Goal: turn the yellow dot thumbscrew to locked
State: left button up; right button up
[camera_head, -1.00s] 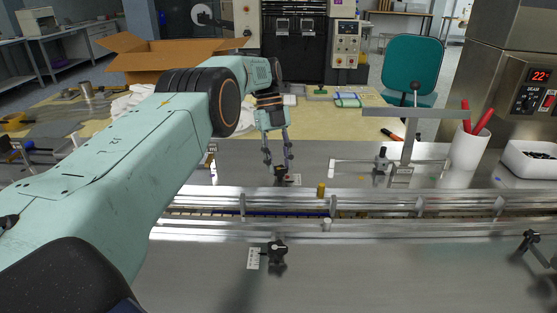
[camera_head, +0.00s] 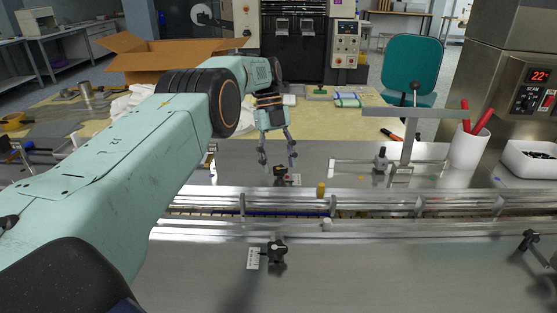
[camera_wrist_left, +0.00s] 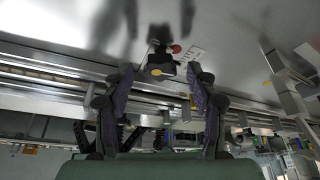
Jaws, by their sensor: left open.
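A small black thumbscrew (camera_head: 280,171) stands on the steel deck behind the rails, beside a small pale label (camera_head: 295,179). In the left wrist view the black thumbscrew (camera_wrist_left: 160,58) shows a yellow-orange dot on its near end, with a red dot and a lettered label (camera_wrist_left: 192,53) beside it. My left gripper (camera_head: 278,159) is open just above and behind the thumbscrew in the head view. In the left wrist view its fingers (camera_wrist_left: 161,72) stand on either side of the thumbscrew, apart from it. The label's lettering is too small to read. My right gripper is not in view.
Metal guide rails (camera_head: 380,206) run across in front of the thumbscrew. Another black knob (camera_head: 277,250) with a scale label sits on the front deck. A post stand (camera_head: 410,140) and a white cup with red handles (camera_head: 470,148) stand to the right.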

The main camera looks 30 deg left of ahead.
aim_at(278, 167)
pick_arm(q)
notch_tip(278, 167, up, 10)
dwell(0.5)
jog(key=shift+s, duration=0.1)
